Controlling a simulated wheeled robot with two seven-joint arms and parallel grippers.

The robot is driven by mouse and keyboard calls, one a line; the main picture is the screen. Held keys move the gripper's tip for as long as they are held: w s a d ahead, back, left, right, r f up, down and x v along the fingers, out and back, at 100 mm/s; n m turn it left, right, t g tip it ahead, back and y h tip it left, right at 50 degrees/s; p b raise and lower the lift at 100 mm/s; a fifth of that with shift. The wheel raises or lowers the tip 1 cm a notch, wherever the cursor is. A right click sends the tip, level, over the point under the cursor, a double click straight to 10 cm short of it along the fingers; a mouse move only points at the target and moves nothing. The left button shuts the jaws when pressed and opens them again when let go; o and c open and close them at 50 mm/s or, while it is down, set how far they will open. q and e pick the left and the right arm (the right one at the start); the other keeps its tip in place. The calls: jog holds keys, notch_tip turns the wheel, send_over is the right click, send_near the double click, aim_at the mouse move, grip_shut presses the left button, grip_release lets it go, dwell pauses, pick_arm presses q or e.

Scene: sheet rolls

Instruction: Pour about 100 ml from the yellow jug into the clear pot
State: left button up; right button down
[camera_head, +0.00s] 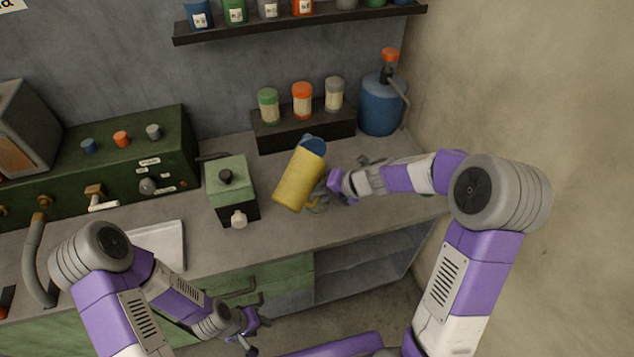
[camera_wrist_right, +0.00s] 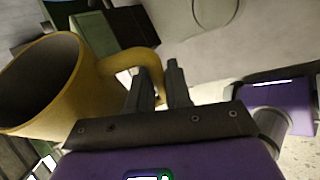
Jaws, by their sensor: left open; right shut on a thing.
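The yellow jug (camera_head: 300,178) is tilted above the counter in the head view, with a blue area at its upper end. In the right wrist view the yellow jug (camera_wrist_right: 85,88) shows its open, dark mouth at the left and its handle beside the fingers. My right gripper (camera_head: 328,190) is shut on the jug's handle; its fingers also show in the right wrist view (camera_wrist_right: 160,90). My left gripper (camera_head: 250,325) is open and empty, low in front of the counter. I cannot make out the clear pot with certainty; a thin curved outline shows at the wrist view's top.
A green box with knobs (camera_head: 232,180) stands left of the jug. Behind are a dark riser (camera_head: 300,136) with three capped jars and a blue bottle (camera_head: 380,105) with an orange top. A white tray or basin (camera_head: 170,240) is at the left. A wall bounds the right.

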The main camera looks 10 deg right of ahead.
aim_at(315, 203)
jog(key=shift+a+r+p, duration=0.1)
jog(key=shift+r+p, duration=0.1)
jog(key=shift+p, duration=0.1)
jog(key=f, duration=0.1)
jog(key=f+y, duration=0.1)
jog(key=s+a+f+m+g, duration=0.1)
jog(key=shift+s+f+y, duration=0.1)
jog(key=shift+f+y, duration=0.2)
dwell(0.9)
jog(key=shift+a, duration=0.1)
jog(key=shift+s+a+r+m+g+y+p, duration=0.2)
jog(key=shift+r+m+g+y+p, duration=0.25)
jog(key=shift+p, duration=0.85)
dwell(0.6)
